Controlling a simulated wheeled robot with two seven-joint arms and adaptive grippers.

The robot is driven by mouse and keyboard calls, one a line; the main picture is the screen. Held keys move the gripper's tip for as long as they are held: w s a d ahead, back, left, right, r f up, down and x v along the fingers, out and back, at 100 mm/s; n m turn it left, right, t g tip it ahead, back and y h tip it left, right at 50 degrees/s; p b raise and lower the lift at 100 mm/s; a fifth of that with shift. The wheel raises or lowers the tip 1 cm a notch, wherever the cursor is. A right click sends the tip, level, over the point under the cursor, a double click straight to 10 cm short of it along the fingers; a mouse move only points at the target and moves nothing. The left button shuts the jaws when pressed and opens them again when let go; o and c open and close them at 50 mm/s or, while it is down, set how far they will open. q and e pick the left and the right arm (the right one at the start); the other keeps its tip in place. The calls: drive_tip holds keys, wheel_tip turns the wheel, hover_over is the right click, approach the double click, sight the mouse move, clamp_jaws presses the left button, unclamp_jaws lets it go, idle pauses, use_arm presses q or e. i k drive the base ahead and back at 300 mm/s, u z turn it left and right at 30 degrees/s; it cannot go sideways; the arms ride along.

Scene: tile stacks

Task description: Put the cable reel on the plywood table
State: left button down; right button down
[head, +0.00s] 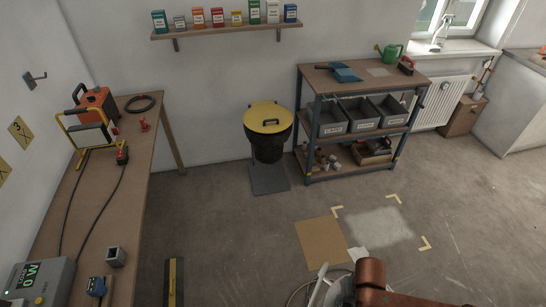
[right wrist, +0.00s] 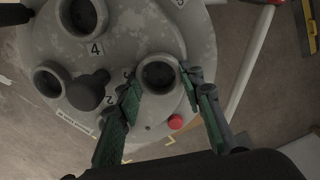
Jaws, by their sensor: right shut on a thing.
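An orange device in a yellow tubular frame (head: 95,108), which looks like the cable reel, stands at the far end of the wooden table (head: 122,180) along the left wall. Black cables trail over the tabletop. I cannot tell whether this table is the plywood one. In the right wrist view, my right gripper (right wrist: 166,105) has its green-padded fingers on both sides of a round dark-centred collar (right wrist: 159,75), shut on it. The collar sits on a grey disc (right wrist: 135,45) with numbered collars and a black knob. My left gripper is out of view.
A grey box (head: 40,282) and small items lie on the near end of the left table. A yellow-lidded bin (head: 268,125) and a blue-framed shelf (head: 352,130) stand at the back wall. A brown board (head: 318,243) lies on the floor. Mid-floor is mostly clear.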

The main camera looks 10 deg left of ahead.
sight(117, 202)
drive_tip(key=i, duration=1.65)
drive_tip(key=u, duration=2.9)
